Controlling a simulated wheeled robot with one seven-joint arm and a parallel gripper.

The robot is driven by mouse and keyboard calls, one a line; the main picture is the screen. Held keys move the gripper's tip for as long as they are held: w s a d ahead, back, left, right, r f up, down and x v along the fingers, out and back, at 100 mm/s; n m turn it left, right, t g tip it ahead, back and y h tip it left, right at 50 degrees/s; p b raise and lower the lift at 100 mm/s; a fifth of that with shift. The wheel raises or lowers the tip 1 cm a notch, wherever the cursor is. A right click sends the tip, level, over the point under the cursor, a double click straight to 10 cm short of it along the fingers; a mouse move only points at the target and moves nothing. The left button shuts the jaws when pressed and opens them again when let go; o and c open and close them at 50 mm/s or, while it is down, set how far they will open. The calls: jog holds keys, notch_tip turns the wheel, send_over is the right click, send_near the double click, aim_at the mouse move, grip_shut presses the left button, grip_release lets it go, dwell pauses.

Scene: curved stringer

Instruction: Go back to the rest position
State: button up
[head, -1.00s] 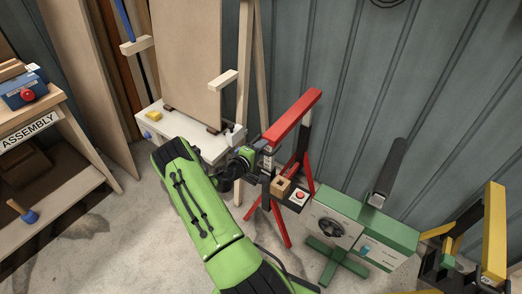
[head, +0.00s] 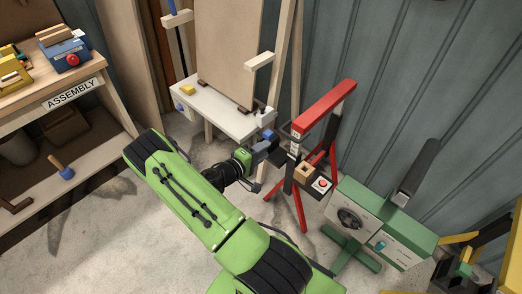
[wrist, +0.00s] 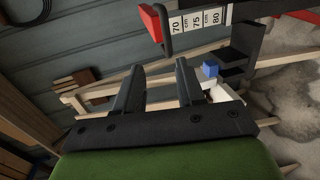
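My gripper (wrist: 158,88) shows in the wrist view with its two dark fingers apart and nothing between them. In the head view my green arm reaches from the bottom toward the centre, and my gripper (head: 268,148) is at its end, just left of the red-topped stand (head: 325,106). In the wrist view the stand's red end (wrist: 155,30) and its scale marked 70, 75 and 80 cm lie beyond the fingers, up and to the right. A small blue block (wrist: 210,69) shows beyond the right finger. I see no contact.
A wooden assembly bench (head: 90,72) with tools stands at the left. A white-topped easel table (head: 215,108) stands behind my gripper. A green and white machine (head: 385,225) is at the right, with a yellow stand (head: 460,245) beyond it. Bare concrete floor lies between.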

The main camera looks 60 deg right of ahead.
jog(key=shift+a, duration=0.3)
dwell(0.4)
jog(key=w+a+r+m+t+y+p, duration=0.3)
jog(key=a+r+y, duration=0.6)
jog(key=a+r, duration=0.75)
jog(key=s+a+r+n+t+y+p, duration=0.1)
jog(key=s+a+r+n+t+y, duration=0.1)
jog(key=s+a+r, duration=0.3)
jog(key=s+a+r+n+t+y+p, duration=0.1)
jog(key=s+a+r+n+t+y, duration=0.1)
jog(key=s+a+r, duration=0.4)
jog(key=a+r+t+y, duration=0.1)
jog(key=a+r+y, duration=0.1)
jog(key=a, duration=0.3)
jog(key=shift+s+r+n, duration=0.15)
jog(key=shift+s+n, duration=0.1)
jog(key=shift+n, duration=0.15)
